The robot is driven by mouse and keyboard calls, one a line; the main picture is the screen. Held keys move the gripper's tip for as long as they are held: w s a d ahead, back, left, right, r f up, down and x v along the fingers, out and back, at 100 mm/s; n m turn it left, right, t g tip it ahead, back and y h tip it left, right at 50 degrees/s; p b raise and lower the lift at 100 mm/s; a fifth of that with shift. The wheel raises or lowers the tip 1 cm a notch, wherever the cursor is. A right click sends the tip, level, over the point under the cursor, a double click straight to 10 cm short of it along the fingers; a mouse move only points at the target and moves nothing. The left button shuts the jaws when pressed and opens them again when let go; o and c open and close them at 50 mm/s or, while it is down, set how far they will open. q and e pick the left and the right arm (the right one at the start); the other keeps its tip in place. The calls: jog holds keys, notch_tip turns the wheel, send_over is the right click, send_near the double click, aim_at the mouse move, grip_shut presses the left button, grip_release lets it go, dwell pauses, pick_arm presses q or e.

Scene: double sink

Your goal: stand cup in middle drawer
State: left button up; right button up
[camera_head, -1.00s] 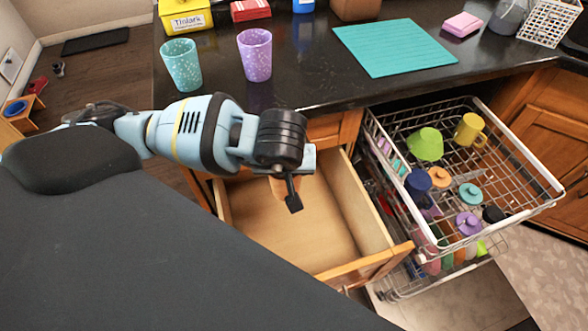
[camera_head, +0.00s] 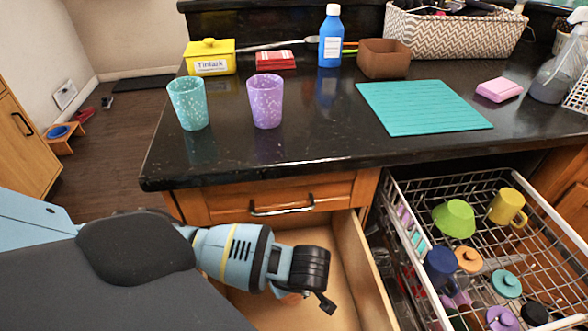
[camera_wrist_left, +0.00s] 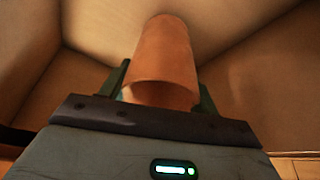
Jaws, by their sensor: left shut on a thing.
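An orange-brown cup (camera_wrist_left: 160,55) is between the two fingers of my left gripper (camera_wrist_left: 162,92), which is shut on it. In the wrist view its open rim faces my wrist and its other end points towards the drawer's wooden inside. In the head view my left gripper (camera_head: 312,300) is down inside the open drawer (camera_head: 352,265), and only a sliver of the cup (camera_head: 290,298) shows beneath it. I cannot tell whether the cup touches the drawer floor. My right gripper is not in view.
A closed drawer front (camera_head: 225,203) is above the open drawer. A teal cup (camera_head: 188,103) and a purple cup (camera_head: 266,101) stand on the black counter (camera_head: 330,140). A pulled-out dishwasher rack (camera_head: 415,190) with dishes is at the right. The visible drawer floor is bare.

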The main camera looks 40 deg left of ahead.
pick_arm(q)
jog(key=shift+f, duration=0.3)
notch_tip(320, 180, down, 5)
jog(key=shift+s+f+b, duration=0.1)
jog(key=shift+b, duration=0.4)
jog(key=shift+f, duration=0.55)
notch_tip(320, 180, down, 3)
jog(key=shift+f+b, duration=0.1)
jog(key=shift+b, duration=0.3)
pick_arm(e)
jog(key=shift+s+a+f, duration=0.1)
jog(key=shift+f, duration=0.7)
